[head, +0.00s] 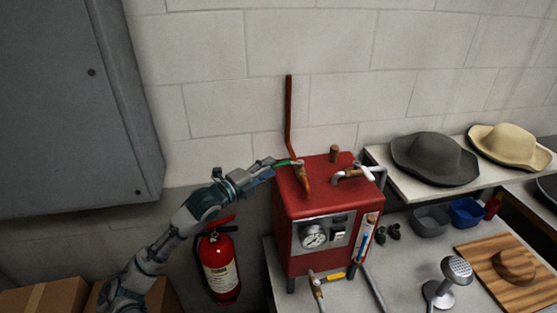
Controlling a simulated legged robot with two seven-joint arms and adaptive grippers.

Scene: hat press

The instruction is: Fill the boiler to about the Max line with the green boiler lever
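The green boiler lever (285,163) sits on the copper pipe fitting at the boiler's top left. My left gripper (271,163) is at the lever's left end, with its fingertips touching it or very close. I cannot tell whether the fingers are closed on it. A narrow level gauge (367,236) with blue in its lower part runs down the boiler's front right edge. Its Max line is too small to read. My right gripper is out of view.
A dial (313,236) is on the boiler front. A white-handled pipe (362,172) is on top and a yellow lever (334,276) is below. Hats (434,158) rest on the shelf at right. A grey cabinet (65,100) is upper left.

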